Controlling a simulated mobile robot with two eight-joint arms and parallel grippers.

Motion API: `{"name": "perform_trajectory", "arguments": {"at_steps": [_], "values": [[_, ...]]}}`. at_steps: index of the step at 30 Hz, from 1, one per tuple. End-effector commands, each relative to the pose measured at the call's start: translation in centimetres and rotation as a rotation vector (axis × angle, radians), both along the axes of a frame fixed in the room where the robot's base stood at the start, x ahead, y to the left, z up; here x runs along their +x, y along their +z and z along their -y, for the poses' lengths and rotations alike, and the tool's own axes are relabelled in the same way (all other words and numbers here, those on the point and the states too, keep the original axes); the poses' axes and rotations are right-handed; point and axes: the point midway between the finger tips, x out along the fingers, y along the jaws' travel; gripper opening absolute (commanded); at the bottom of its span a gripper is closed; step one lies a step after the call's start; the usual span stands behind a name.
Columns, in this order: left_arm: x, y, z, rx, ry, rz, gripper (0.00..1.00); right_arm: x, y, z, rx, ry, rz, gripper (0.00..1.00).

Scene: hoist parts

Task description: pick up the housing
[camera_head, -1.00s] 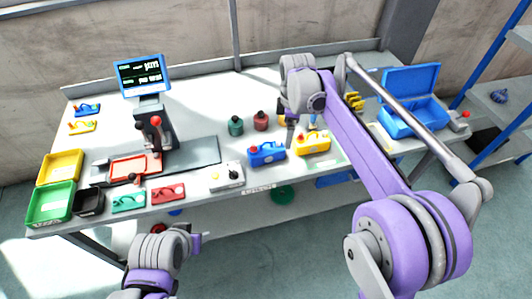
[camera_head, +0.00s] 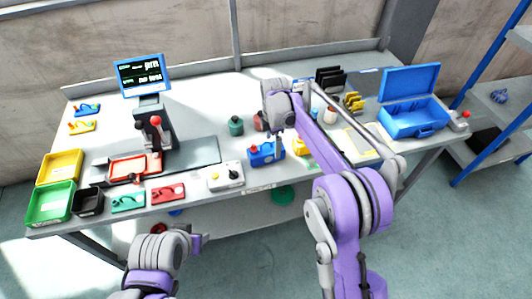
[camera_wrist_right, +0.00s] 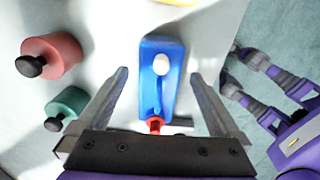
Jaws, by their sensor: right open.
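The blue housing (camera_head: 264,156) stands near the front edge of the workbench, with a red knob on top. In the right wrist view the blue housing (camera_wrist_right: 158,82) lies between the two fingers, with a pale round cap and a red knob. My right gripper (camera_wrist_right: 159,76) is open above it, one finger to each side, with gaps between fingers and housing. In the head view the right gripper (camera_head: 277,132) hangs just above and behind the housing.
A green pot (camera_head: 236,126) and a red pot (camera_head: 259,121) stand behind the blue housing. A grey box with knobs (camera_head: 225,176) is to its left. An open blue case (camera_head: 410,118) is at the right. Trays and a screen (camera_head: 140,75) occupy the left side.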

Motion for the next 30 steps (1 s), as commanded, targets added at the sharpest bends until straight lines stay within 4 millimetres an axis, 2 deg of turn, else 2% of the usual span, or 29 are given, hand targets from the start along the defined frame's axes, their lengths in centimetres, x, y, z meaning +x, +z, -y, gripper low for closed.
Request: {"name": "perform_trajectory", "arguments": {"at_steps": [3, 6, 14, 30], "values": [[0.0, 0.1, 0.0, 0.0, 0.0, 0.001, 0.5, 0.0, -1.9, -0.1, 0.0, 0.0, 0.0, 1.0], [0.0, 0.1, 0.0, 0.0, 0.0, 0.001, 0.5, 0.0, -2.8, -0.1, 0.0, 0.0, 0.0, 1.0], [0.0, 0.1, 0.0, 0.0, 0.0, 0.001, 0.5, 0.0, -3.2, -0.1, 0.0, 0.0, 0.0, 1.0], [0.0, 0.1, 0.0, 0.0, 0.0, 0.001, 0.5, 0.0, -3.1, -0.1, 0.0, -0.001, 0.0, 0.05]]}}
